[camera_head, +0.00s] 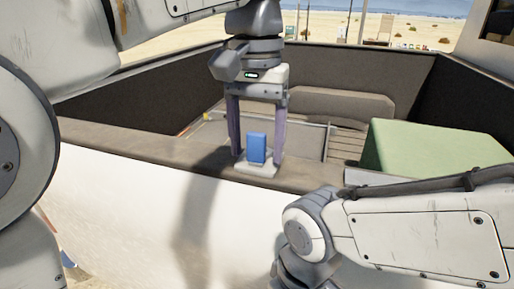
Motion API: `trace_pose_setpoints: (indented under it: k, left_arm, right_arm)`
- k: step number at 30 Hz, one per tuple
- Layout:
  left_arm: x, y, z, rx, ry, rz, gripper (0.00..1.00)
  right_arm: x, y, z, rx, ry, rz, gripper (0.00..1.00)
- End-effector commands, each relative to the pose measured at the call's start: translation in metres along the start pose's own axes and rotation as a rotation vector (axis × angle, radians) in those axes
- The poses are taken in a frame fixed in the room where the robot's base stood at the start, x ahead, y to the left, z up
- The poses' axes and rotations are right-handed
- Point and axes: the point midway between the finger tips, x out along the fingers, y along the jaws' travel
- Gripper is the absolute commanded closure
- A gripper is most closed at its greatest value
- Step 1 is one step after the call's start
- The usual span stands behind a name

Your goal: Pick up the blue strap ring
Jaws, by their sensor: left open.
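A small blue block-like object (256,148), which appears to be the blue strap ring, stands upright on a pale flat base (257,168) on the brown ledge. From this side I cannot make out a ring shape. My left gripper (257,158) points straight down over it. Its two long fingers are apart, one on each side of the blue object, with visible gaps, so it is open. My right arm comes in at the lower right, and its gripper is out of view below the frame.
The brown ledge (130,140) tops a white wall (130,200) in front. Behind it lies a recessed, dark-walled bed with a curved grey-brown piece (340,104). A large green box (430,148) stands at the right. Sandy ground lies beyond.

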Motion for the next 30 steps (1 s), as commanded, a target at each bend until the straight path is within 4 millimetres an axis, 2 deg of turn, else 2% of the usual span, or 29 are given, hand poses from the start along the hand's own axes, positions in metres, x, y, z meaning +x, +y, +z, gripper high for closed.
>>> trace_pose_setpoints:
  k: [6,8,12,23,30]
  left_arm:
    - [0.001,0.000,0.000,0.000,0.001,0.000,0.28]
    - [0.001,0.000,0.000,0.000,0.000,0.000,0.47]
    - [0.001,0.000,0.000,0.000,0.000,0.000,1.00]
    - [-0.001,0.000,0.000,0.000,0.001,0.000,1.00]
    - [-0.018,0.000,-0.001,0.000,0.003,0.001,1.00]
  right_arm:
    - [0.000,0.000,0.000,0.000,0.000,0.000,0.31]
    - [0.000,0.000,0.000,0.000,0.000,0.000,0.31]
    - [0.000,0.000,0.000,0.000,0.000,0.000,0.31]
    - [0.000,0.000,0.000,0.000,0.000,0.000,0.31]
    - [0.001,0.000,0.000,0.000,0.000,0.000,0.31]
